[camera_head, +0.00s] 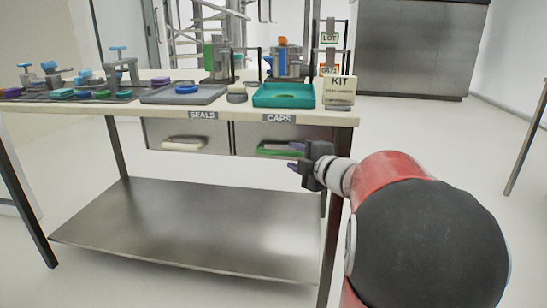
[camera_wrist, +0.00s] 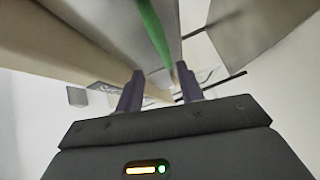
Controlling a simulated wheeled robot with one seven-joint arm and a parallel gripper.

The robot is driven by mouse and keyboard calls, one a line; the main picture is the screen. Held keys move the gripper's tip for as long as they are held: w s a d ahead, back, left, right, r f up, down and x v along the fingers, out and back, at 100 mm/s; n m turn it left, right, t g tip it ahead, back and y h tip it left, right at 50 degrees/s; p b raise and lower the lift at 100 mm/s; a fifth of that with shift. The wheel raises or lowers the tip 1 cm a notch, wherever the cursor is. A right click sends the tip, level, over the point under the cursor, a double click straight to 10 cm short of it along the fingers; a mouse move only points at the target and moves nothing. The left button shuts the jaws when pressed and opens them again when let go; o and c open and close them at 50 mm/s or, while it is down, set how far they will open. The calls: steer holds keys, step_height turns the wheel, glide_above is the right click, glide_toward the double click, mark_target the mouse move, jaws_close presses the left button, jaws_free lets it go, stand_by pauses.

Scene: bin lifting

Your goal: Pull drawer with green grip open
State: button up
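The drawer with the green grip (camera_head: 267,150) is the right one of two metal drawers under the workbench top, below the CAPS label (camera_head: 279,118). It looks shut. Its green bar grip (camera_head: 275,153) is partly hidden by my gripper (camera_head: 297,160), which is at the grip's right end. In the wrist view the green grip (camera_wrist: 152,30) runs down from the top edge towards the gap between the fingers. The two dark fingers of my gripper (camera_wrist: 160,82) stand apart with a clear gap. I cannot tell whether they touch the grip.
A second drawer (camera_head: 160,135) with a white grip sits to the left, below the SEALS label (camera_head: 203,115). The workbench top (camera_head: 350,117) carries a teal tray (camera_head: 284,103), a grey tray and a KIT card (camera_head: 339,90). A bench leg stands behind my arm. The lower shelf (camera_head: 190,225) is empty.

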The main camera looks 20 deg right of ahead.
mark_target(281, 154)
steer(key=shift+n+y, duration=0.5)
steer(key=x, duration=0.8)
steer(key=shift+s+f, duration=0.1)
steer(key=shift+f, duration=0.3)
jaws_close()
